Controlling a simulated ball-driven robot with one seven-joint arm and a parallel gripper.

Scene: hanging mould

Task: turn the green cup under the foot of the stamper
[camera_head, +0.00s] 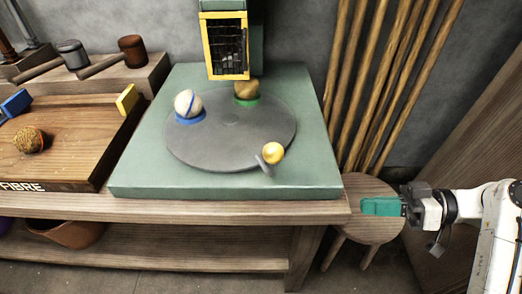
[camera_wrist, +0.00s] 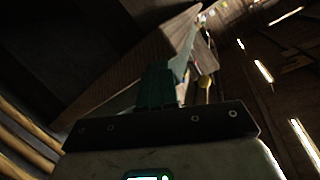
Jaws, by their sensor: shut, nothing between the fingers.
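A grey turntable (camera_head: 228,135) lies on a green base. The green cup (camera_head: 247,101) sits at its back edge, slightly right of centre, holding a brown ball (camera_head: 246,88). A blue cup (camera_head: 190,118) with a pale ball (camera_head: 188,102) is at the left. A yellow knob (camera_head: 273,152) on a short grey arm is at the turntable's front right. The stamper's yellow-framed cage (camera_head: 225,46) stands behind the turntable; its foot cannot be made out. My gripper (camera_head: 372,206) is shut and empty, right of the bench and away from the knob. Its teal fingers show in the wrist view (camera_wrist: 157,87).
A round stool (camera_head: 362,190) stands below my gripper. Wooden poles (camera_head: 375,85) lean on the wall at the back right. A wooden tray marked FIBRE (camera_head: 75,170) with a brown ball (camera_head: 30,140) is left. Mallets (camera_head: 132,48) lie behind it.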

